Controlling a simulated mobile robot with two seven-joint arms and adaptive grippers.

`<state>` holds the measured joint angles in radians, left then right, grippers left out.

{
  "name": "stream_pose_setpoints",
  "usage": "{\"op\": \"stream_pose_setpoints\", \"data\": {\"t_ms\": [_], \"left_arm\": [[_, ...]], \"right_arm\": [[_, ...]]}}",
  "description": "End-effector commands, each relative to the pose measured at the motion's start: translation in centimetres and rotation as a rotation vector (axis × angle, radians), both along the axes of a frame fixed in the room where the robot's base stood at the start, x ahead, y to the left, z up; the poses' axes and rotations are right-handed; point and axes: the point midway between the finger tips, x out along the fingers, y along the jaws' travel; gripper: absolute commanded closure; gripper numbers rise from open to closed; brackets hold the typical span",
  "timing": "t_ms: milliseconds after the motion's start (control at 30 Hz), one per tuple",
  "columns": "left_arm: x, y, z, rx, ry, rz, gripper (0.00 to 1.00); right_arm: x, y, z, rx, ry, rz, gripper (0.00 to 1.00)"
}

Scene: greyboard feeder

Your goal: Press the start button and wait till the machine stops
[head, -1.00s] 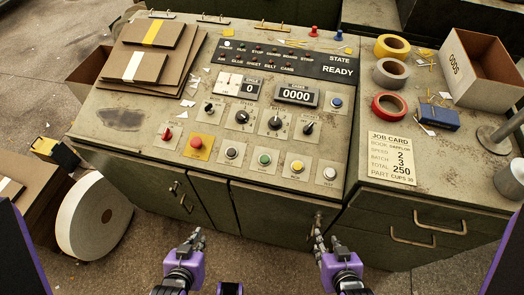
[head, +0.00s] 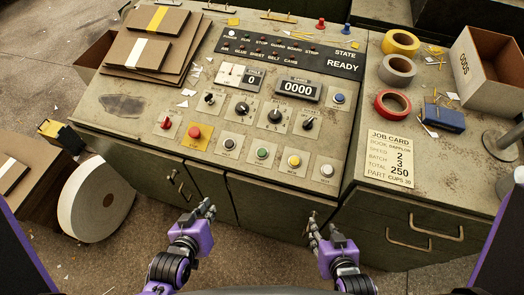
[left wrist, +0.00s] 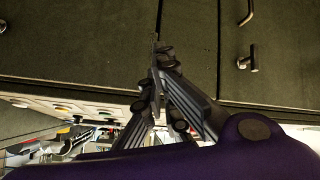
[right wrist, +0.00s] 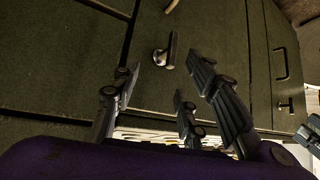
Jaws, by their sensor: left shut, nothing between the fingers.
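The machine's control panel (head: 150,120) slopes away in front of me. Its front row has a red mushroom button on a yellow plate (head: 195,132), a dark button (head: 229,144), a green button (head: 262,153), a yellow button (head: 294,160) and a white button (head: 326,170). Their small labels are hard to read. The state display (head: 342,63) reads READY and a counter (head: 298,88) reads 0000. My left gripper (head: 208,208) is shut and empty, in front of the cabinet below the button row, touching no button. My right gripper (head: 313,228) is open and empty by the cabinet doors.
Cardboard sheets (head: 118,69) lie at the panel's back left. Tape rolls (head: 392,104), a job card (head: 391,157), a blue box (head: 444,117) and an open carton (head: 490,70) are on the right. A large white roll (head: 92,204) stands on the floor at left. Cabinet handles (head: 408,242) stick out below.

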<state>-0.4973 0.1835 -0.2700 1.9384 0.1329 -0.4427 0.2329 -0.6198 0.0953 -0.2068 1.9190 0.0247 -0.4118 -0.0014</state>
Motion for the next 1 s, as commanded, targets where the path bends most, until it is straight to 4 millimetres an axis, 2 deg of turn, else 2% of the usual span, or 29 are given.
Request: {"op": "stream_pose_setpoints", "data": {"t_ms": [33, 200, 300, 400, 500, 633, 800, 1000], "left_arm": [[2.8, -1.7, 1.9, -0.094, -0.023, -0.002, 1.00], [9.5, -8.8, 8.6, -0.541, 0.065, 0.019, 1.00], [11.4, -12.3, 12.4, -0.767, 0.219, 0.045, 1.00], [12.1, -14.5, 15.2, -0.917, 0.398, 0.101, 1.00], [12.4, -15.5, 17.1, -1.004, 0.556, 0.180, 1.00], [12.3, -15.8, 18.5, -1.057, 0.696, 0.277, 1.00], [12.2, -15.8, 19.1, -1.081, 0.765, 0.338, 1.00], [12.2, -15.9, 19.1, -1.085, 0.768, 0.343, 1.00]], "right_arm": [[0.0, 0.0, 0.0, 0.000, -0.001, 0.000, 0.60], [0.0, -0.1, 0.0, -0.001, -0.001, -0.001, 0.60], [0.1, -0.2, 0.0, -0.002, -0.001, -0.002, 0.60], [0.1, -0.2, 0.0, -0.002, -0.002, -0.002, 0.60], [0.1, -0.2, 0.1, -0.003, -0.002, -0.003, 0.60], [0.1, -0.2, 0.0, -0.003, -0.002, -0.003, 0.60], [0.1, -0.2, 0.0, -0.003, -0.002, -0.002, 0.60], [0.1, -0.2, 0.0, -0.003, -0.002, -0.002, 0.60]]}}
